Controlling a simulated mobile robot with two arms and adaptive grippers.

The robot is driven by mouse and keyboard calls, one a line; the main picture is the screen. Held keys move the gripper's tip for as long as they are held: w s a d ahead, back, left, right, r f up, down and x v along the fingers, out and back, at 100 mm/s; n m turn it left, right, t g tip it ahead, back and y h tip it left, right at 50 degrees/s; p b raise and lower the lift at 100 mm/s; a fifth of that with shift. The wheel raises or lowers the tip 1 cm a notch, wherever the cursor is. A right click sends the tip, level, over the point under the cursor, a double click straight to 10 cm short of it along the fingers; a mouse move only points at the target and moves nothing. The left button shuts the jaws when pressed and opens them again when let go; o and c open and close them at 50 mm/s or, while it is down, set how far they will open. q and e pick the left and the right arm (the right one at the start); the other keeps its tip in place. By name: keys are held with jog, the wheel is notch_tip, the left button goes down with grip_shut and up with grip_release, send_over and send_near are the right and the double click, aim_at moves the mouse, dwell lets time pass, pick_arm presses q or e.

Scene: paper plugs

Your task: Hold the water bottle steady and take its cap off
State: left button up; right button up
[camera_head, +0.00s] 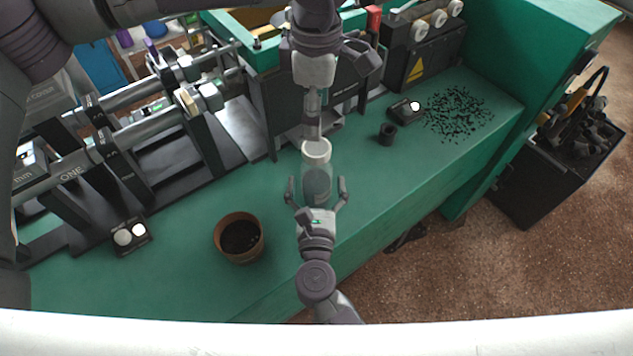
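The water bottle (316,183) stands upright on the green bench, clear with a white cap (316,151) on its top. My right gripper (316,190) comes from the near side. Its two fingers are spread to either side of the bottle, and a gap seems to show on each side. My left gripper (312,128) points down from above, with its fingertips just above or behind the cap. Its fingers are seen edge-on, so I cannot tell their opening or whether they touch the cap.
A brown pot (239,238) with dark contents stands left of the bottle on the green bench (180,285). A small black cup (387,134), a black button box (405,111) and scattered black bits (458,113) lie to the right. Machine rods and blocks fill the left. The bench's front edge is close.

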aim_at(317, 147)
jog(key=shift+w, duration=0.1)
grip_shut()
pick_arm(q)
jog(key=m, duration=0.7)
jog(key=shift+s, duration=0.1)
jog(key=m, duration=0.5)
jog(key=shift+d, duration=0.1)
jog(key=m, duration=0.7)
jog(key=shift+m, duration=0.3)
jog(key=m, duration=0.7)
jog(key=shift+f, duration=4)
jog(key=shift+c, duration=0.2)
jog(key=c, duration=1.2)
